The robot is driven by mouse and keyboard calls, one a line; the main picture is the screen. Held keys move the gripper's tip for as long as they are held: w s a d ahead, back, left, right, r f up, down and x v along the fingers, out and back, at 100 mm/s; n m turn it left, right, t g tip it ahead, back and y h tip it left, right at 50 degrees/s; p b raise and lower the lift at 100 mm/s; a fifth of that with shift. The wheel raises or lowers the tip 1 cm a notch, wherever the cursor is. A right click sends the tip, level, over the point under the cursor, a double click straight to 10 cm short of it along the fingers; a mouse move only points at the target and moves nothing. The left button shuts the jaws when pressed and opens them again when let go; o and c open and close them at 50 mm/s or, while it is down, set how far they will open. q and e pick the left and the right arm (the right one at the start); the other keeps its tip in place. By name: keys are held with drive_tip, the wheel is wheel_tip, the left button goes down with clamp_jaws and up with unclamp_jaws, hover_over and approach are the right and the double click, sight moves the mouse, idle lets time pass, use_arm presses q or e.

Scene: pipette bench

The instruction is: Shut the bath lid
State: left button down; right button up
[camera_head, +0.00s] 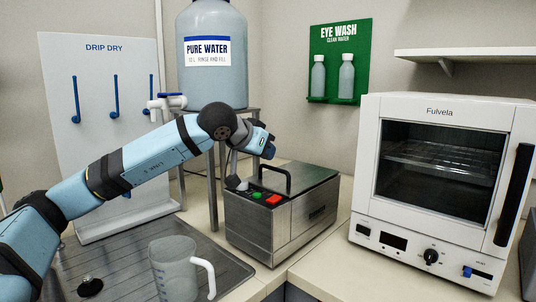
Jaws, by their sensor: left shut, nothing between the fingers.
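The bath (268,232) is a brushed steel box on the bench in the middle of the view. Its metal lid (309,184) lies over the top and looks flat, with no clear gap along the front edge. A black bar handle (275,173) stands up at the lid's left side. Green and red buttons sit on the panel left of the lid. My left gripper (234,180) is shut and empty, pointing down by the bath's back left corner, left of the handle. Whether it touches the bath I cannot tell. My right gripper is out of view.
A white Fulvela oven (367,192) stands close on the right. A pure water tank (213,84) on a stand is behind my left arm. A clear jug (175,270) stands on the dark drain tray (120,262) at front left, below a drip-dry board (75,150).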

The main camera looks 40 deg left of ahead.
use_arm(q)
drive_tip(key=v, duration=1)
drive_tip(key=shift+r, duration=0.55)
